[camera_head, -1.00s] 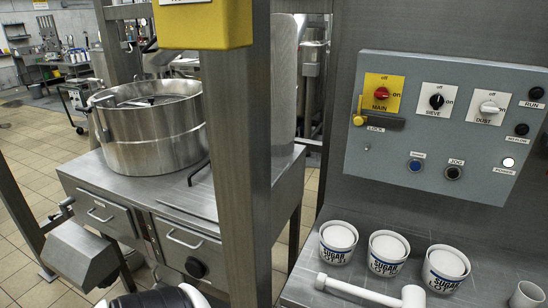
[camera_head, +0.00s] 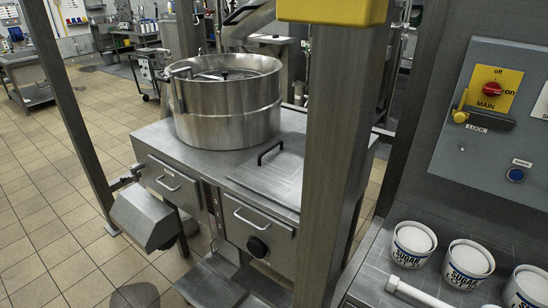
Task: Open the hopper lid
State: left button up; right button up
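A round steel vessel (camera_head: 225,112) stands upright on a steel cabinet. A flat round cover with a small black knob (camera_head: 224,75) shows inside its rim. A flat panel (camera_head: 262,178) with a black bar handle (camera_head: 270,152) lies flush on the cabinet top, to the right of the vessel, and looks shut. No label shows which of these covers is the hopper lid. A steel post hides the panel's right part. Neither of my grippers shows in the head view.
A steel post (camera_head: 345,130) with a yellow box (camera_head: 330,8) stands close in front. At right are a control panel (camera_head: 500,130), several sugar tubs (camera_head: 412,245) and a white tool handle (camera_head: 420,294) on a bench. A grey angled housing (camera_head: 145,215) juts from the cabinet's left.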

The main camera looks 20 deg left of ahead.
aim_at(275, 173)
jog(key=u, duration=0.35)
jog(key=j+z, duration=0.2)
jog(key=z, duration=1.35)
jog(key=k+j+z, duration=0.1)
jog(key=j+z, duration=0.25)
jog(key=j, duration=0.15)
jog(key=k+j+z, duration=0.15)
jog(key=j+z, duration=0.25)
jog(key=k+j+z, duration=0.2)
jog(key=j+z, duration=0.15)
jog(key=k+j+z, duration=0.55)
jog(key=j+z, duration=0.15)
jog(key=j, duration=0.1)
